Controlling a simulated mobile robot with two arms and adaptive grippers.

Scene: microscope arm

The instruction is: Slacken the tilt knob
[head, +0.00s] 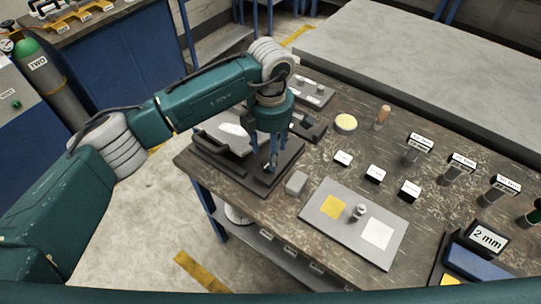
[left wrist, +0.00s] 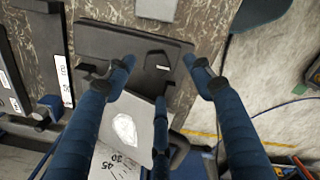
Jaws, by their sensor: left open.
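The dark device (head: 207,153) stands at the left end of the workbench in the head view. It has a black base and a grey plate (head: 234,131) with a white patch. In the left wrist view, the plate (left wrist: 142,118) and part of an angle scale (left wrist: 108,163) show. A black hexagonal part (left wrist: 156,61) with a small white label lies on the black base; I cannot tell whether it is the tilt knob. My left gripper (head: 271,160) points down over the device's right part. Its blue fingers (left wrist: 163,78) are spread, with nothing held between them.
On the workbench (head: 300,225), a grey block (head: 296,182) stands close right of the device. A grey tray (head: 384,250) with yellow and white squares lies nearer the front. Several labelled posts and small blocks stand to the right. A pale slab (head: 440,60) is behind.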

